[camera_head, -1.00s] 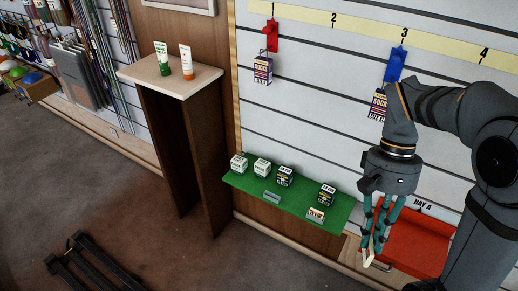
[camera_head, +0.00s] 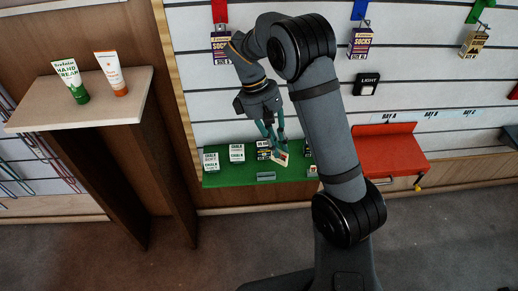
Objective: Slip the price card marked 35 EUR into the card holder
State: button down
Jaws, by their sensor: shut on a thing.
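My gripper (camera_head: 277,144) has teal fingers and points down. It is shut on a small pale price card (camera_head: 281,157), tilted and held above the green shelf (camera_head: 222,178). The print on the card is too small to read. A grey card holder (camera_head: 266,176) sits on the shelf's front edge, below and slightly left of the card, and looks empty. The card and holder are apart. A second holder with a card in it (camera_head: 312,171) shows on the shelf edge to the right, partly behind my arm.
White chalk boxes (camera_head: 237,153) and a dark box (camera_head: 264,150) stand on the shelf behind the holder. Socks packs hang above, one at left (camera_head: 221,48). A wooden stand (camera_head: 80,98) with two tubes is left. A red tray (camera_head: 392,147) is right.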

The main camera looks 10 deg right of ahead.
jog(key=shift+w+a+f+n+t+h+b, duration=0.35)
jog(key=shift+w+f+n+b, duration=1.15)
jog(key=shift+f, duration=2.15)
jog(key=shift+w+a+f+n+t+h+b, duration=0.15)
jog(key=shift+w+f+n+t+b, duration=0.9)
jog(key=shift+f, duration=2.55)
jog(key=shift+w+a+f+n+h+b, duration=0.1)
jog(key=shift+w+a+f+n+b, duration=0.2)
jog(key=shift+w+f+n+b, duration=2.5)
jog(key=f+m+p, duration=0.1)
jog(key=s+m+p, duration=0.1)
jog(key=shift+s+f+m, duration=0.1)
jog(key=shift+f+m, duration=0.25)
jog(key=c, duration=1.6)
grip_release()
jog(key=shift+c, duration=0.2)
jog(key=shift+r, duration=0.15)
jog(key=v, duration=1.1)
jog(key=shift+a+r, duration=0.25)
jog(key=shift+r, duration=0.1)
jog(key=shift+f, duration=0.1)
